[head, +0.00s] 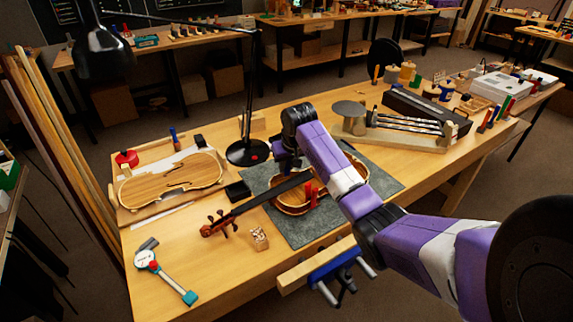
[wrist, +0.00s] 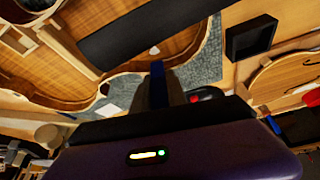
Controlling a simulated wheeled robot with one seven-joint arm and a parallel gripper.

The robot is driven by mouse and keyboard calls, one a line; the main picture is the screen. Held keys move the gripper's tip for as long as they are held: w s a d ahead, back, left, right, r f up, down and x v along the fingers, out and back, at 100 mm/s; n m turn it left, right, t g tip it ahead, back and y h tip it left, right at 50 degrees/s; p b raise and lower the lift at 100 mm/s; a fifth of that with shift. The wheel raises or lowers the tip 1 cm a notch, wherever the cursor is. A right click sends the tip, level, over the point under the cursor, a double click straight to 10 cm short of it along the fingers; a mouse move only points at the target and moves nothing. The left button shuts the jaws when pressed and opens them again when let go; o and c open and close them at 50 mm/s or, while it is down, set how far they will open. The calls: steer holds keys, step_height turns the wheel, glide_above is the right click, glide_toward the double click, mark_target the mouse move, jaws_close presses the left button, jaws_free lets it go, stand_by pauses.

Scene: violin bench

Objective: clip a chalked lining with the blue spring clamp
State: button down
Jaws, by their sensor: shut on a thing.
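The violin body (head: 290,208) lies open on a grey mat (head: 311,232), its dark neck reaching to the left front. A red clamp (head: 313,194) stands at its near edge. In the wrist view the curved rim (wrist: 125,78) of the body runs just beyond my gripper (wrist: 158,88). My gripper is shut on a narrow blue thing, seemingly the blue spring clamp (wrist: 157,68), above and beside the rim. Whether it touches the rim I cannot tell. A small white spot (wrist: 154,50) shows inside the body. In the head view my arm hides the clamp and part of the body.
A black lamp (head: 248,153) stands close to my gripper at left. A small black open box (wrist: 251,37) is nearby. A blue vise (head: 335,264) is on the front edge.

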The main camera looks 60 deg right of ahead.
steer(key=shift+f, duration=0.25)
steer(key=c, duration=1.3)
jaws_free()
steer(key=shift+o, duration=0.2)
steer(key=v, duration=0.8)
steer(key=shift+d, duration=0.15)
